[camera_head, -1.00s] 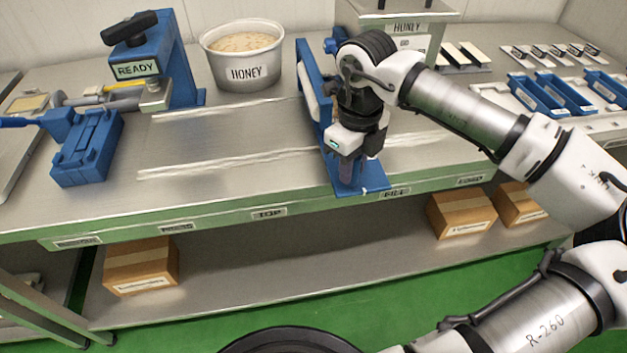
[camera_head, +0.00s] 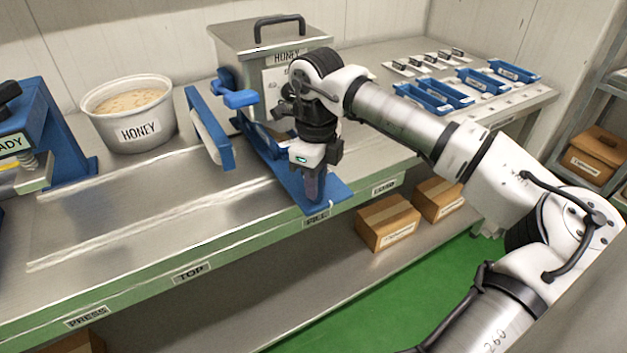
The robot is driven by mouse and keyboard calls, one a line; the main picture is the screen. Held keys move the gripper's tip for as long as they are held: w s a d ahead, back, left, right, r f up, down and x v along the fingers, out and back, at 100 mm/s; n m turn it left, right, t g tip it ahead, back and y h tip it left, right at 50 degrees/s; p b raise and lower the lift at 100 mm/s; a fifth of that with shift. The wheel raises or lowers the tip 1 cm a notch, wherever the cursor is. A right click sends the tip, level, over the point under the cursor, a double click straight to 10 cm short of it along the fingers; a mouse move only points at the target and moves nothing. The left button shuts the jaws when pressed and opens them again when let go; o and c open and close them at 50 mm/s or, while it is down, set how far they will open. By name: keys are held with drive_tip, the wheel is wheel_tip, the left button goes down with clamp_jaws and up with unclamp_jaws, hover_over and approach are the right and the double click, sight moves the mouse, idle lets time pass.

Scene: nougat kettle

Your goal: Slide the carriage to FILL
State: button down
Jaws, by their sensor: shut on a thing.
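The blue carriage (camera_head: 336,193) lies across the bench, its flat front end at the bench's front edge above the FILL label (camera_head: 316,218). My gripper (camera_head: 315,185) points down at the front part of the carriage and is shut on a part of it; the fingertips and grasped part are dark and hard to make out. The carriage's rear runs back under my wrist, in front of the steel HONEY hopper (camera_head: 233,42) with its blue spout (camera_head: 240,98), and is partly hidden.
A blue-and-white upright panel (camera_head: 212,130) stands left of the carriage. A white HONEY tub (camera_head: 128,112) and the blue READY press (camera_head: 58,135) stand farther left. The rails between are clear. TOP (camera_head: 191,272) and PRESS (camera_head: 86,317) labels mark the front edge. Blue trays (camera_head: 448,94) lie at right.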

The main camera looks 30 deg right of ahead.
drive_tip(key=c, duration=1.2)
unclamp_jaws()
wheel_tip(320, 180, up, 14)
drive_tip(key=b, duration=0.1)
drive_tip(key=shift+f, duration=0.1)
